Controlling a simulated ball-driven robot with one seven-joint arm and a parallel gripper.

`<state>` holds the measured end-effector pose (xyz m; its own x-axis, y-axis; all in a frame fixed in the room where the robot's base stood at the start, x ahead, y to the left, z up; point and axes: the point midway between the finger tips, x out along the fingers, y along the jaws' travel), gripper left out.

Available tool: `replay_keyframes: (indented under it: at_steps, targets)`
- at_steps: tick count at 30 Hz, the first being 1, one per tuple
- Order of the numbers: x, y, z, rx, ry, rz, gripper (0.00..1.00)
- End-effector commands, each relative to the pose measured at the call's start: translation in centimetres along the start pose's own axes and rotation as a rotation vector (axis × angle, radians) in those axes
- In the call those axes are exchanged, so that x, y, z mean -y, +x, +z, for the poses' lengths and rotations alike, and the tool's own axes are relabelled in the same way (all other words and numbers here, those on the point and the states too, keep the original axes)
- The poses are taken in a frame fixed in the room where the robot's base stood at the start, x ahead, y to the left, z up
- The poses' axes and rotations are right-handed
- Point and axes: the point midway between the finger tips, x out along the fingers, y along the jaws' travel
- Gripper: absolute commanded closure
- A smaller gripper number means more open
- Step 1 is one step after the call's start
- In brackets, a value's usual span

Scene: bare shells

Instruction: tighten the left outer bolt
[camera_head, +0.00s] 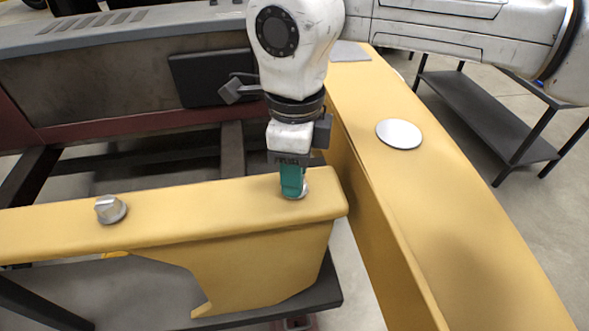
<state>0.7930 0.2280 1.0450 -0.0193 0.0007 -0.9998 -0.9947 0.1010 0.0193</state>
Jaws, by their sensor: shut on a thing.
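My gripper (291,190) points straight down at the right end of the near yellow beam (180,213). Its teal fingers are shut on a silver bolt (304,188). Only the bolt's right side shows past the fingers; the rest is hidden. A second silver bolt (110,209) stands on the same beam to the left, with a hex head on a round base and nothing touching it. The view alone does not tell which bolt the task calls the left outer one.
A long yellow beam (440,190) with a flat silver disc (399,134) runs along the right. A grey structure with a dark box (212,78) stands behind. A dark low table (485,115) is at the back right. The near beam is clear between the bolts.

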Motion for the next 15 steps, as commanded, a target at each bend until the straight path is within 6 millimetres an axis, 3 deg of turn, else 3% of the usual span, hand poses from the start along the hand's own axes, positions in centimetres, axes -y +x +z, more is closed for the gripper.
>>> replay_keyframes:
  at_steps: [15]
  targets:
    - [0.23, -0.35, 0.05, 0.017, 0.492, -0.007, 0.95]
